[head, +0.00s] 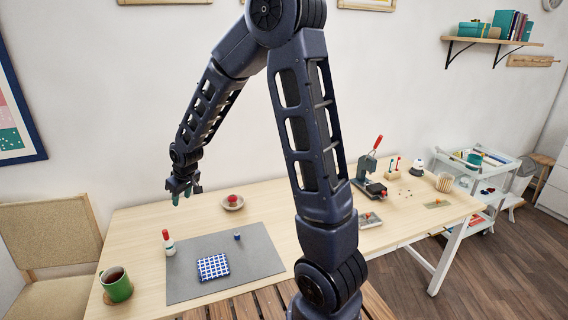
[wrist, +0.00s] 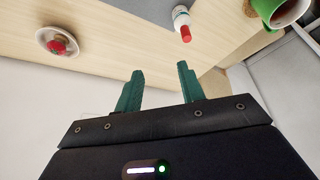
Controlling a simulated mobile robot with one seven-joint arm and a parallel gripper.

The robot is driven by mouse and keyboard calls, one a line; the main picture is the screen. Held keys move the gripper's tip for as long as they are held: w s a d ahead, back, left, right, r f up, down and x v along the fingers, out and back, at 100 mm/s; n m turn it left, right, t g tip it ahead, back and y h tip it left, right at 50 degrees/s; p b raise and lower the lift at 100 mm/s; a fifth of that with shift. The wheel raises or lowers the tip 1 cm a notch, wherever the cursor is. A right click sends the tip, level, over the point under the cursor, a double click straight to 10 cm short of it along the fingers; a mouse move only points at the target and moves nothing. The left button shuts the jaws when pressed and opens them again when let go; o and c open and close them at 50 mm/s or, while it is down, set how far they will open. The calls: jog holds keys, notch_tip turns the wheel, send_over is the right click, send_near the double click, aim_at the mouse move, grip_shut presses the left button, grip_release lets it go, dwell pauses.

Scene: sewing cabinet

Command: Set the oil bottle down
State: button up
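The oil bottle (head: 168,243), white with a red cap, stands upright on the left edge area of the grey mat (head: 185,283) on the table. It also shows in the wrist view (wrist: 181,22) near the top, beyond my fingertips and apart from them. My gripper (head: 181,200) is raised above the back left part of the table. In the wrist view its two green fingers (wrist: 160,82) are spread, with nothing between them.
A green mug (head: 116,286) of dark drink stands left of the mat. A blue-checked cloth square (head: 213,267) and a small blue item (head: 237,237) lie on the mat. A dish with a red object (head: 232,203) sits behind. A press (head: 370,175) stands further right.

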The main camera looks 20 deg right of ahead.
jog(key=s+d+r+m+t+h, duration=0.15)
jog(key=s+d+r, duration=0.25)
jog(key=d+r, duration=0.45)
jog(key=s+d+r+m+g, duration=0.1)
jog(key=s+d+r+m, duration=0.4)
jog(key=d, duration=0.6)
jog(key=s+d+r, duration=0.3)
jog(key=s+d, duration=0.2)
jog(key=s, duration=0.2)
jog(key=s+d+r+m+h, duration=0.1)
jog(key=s+d+r, duration=0.1)
jog(key=s+d, duration=0.4)
jog(key=shift+s+d+r, duration=0.25)
jog(key=shift+s+r, duration=0.15)
jog(key=shift+s, duration=0.7)
jog(key=shift+m+t, duration=0.25)
